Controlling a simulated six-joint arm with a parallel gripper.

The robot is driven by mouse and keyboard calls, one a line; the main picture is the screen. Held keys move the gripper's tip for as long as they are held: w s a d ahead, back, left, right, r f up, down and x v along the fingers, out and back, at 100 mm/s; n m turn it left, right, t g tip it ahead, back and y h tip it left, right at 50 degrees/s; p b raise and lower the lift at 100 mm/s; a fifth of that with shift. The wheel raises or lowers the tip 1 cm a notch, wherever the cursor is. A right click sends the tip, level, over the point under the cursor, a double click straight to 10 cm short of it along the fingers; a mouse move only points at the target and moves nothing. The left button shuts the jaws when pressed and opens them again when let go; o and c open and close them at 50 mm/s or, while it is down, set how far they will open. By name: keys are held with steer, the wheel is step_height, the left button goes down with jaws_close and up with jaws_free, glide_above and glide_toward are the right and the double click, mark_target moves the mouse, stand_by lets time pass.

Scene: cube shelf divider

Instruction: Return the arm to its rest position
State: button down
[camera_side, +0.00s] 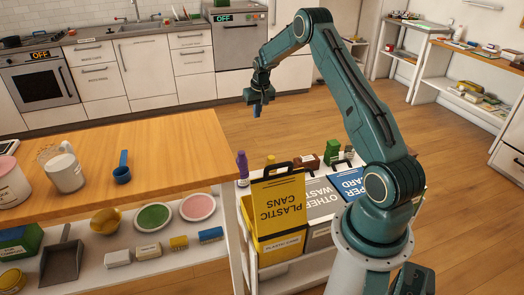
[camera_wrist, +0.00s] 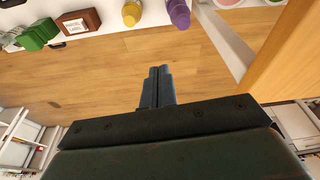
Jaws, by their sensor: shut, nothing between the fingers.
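My gripper (camera_side: 257,108) hangs from my green arm in the side view, pointing down over open floor, in front of the far kitchen cabinets. It is apart from everything around it. In the wrist view my gripper's fingers (camera_wrist: 158,74) are closed together with nothing between them. The wooden floor (camera_wrist: 100,85) shows behind them. My arm is raised and bent at the elbow, with the forearm reaching left.
A wooden table (camera_side: 140,150) with a shelf below stands at the left. A cart (camera_side: 285,284) with a yellow bin (camera_side: 277,207) and a grey bin (camera_side: 322,190) stands beside my base. A purple bottle (camera_side: 242,164) stands behind the yellow bin. The floor below my gripper is clear.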

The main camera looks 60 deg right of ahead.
steer(key=s+a+r+n+t, duration=0.1)
steer(key=s+a+r+n, duration=0.15)
steer(key=a+r, duration=0.9)
steer(key=s+a+r+n+t, duration=0.1)
steer(key=s+a+r, duration=0.3)
steer(key=a+r, duration=0.75)
steer(key=s+a+n+y, duration=0.1)
steer(key=s+a+n, duration=0.1)
steer(key=s+a, duration=0.6)
steer(key=s+a+n+t, duration=0.1)
steer(key=s+a+n, duration=0.1)
steer(key=s+a, duration=0.6)
steer(key=s+r, duration=0.1)
steer(key=s, duration=0.6)
steer(key=shift+s+y, duration=0.3)
steer(key=shift+y, duration=0.1)
stand_by(0.8)
